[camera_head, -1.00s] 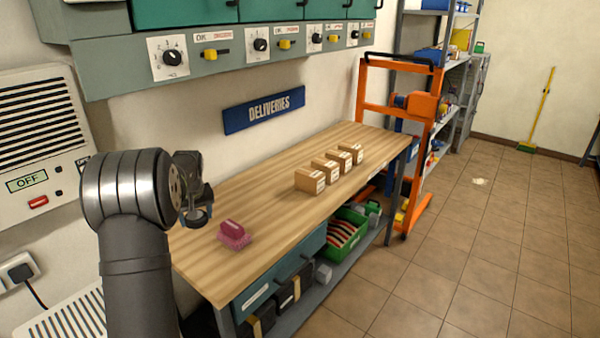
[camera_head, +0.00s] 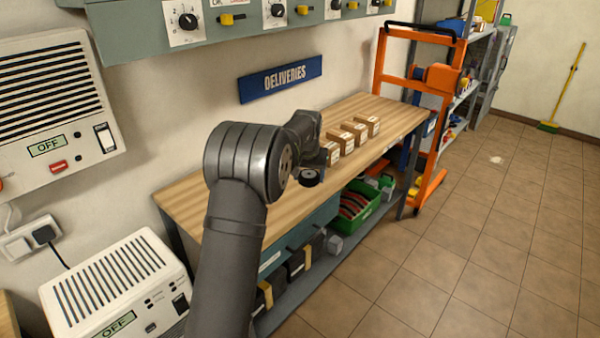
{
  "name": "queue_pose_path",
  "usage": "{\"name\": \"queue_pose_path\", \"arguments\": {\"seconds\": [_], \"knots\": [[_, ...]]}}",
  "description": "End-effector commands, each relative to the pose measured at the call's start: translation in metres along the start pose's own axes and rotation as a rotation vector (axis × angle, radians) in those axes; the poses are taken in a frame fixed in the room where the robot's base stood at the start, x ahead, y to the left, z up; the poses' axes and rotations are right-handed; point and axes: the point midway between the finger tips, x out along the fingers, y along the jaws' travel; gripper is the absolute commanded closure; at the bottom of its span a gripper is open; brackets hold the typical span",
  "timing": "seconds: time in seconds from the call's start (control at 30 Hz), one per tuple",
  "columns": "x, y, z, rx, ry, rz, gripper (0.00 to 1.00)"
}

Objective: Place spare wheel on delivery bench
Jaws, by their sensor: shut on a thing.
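My gripper (camera_head: 311,170) is over the bench's front part, left of the cardboard boxes. It is shut on a small dark round thing, seemingly the spare wheel (camera_head: 309,178), which shows just below the fingers. My own arm hides part of the bench top, and I cannot tell how high the wheel is above it.
Several small cardboard boxes (camera_head: 361,131) stand in a row on the bench, right beside my gripper. A green crate (camera_head: 358,212) sits on the lower shelf. An orange trolley (camera_head: 431,80) stands at the bench's far end. The tiled floor at right is mostly clear.

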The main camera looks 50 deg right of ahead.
Motion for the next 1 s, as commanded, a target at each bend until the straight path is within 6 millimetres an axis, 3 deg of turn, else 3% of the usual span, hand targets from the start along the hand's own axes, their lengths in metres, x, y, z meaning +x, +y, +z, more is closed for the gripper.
{"name": "queue_pose_path", "arguments": {"seconds": [0.2,0.4,0.57,0.8,1.0], "knots": [[0.036,-0.046,-0.014,-0.004,0.000,0.000,0.64],[0.055,-0.071,-0.022,-0.002,0.001,0.000,0.64],[0.063,-0.075,-0.022,-0.002,-0.001,0.000,0.64],[0.094,-0.075,-0.013,-0.001,-0.001,0.000,0.64],[0.097,-0.075,-0.013,-0.001,0.001,0.000,0.64]]}}
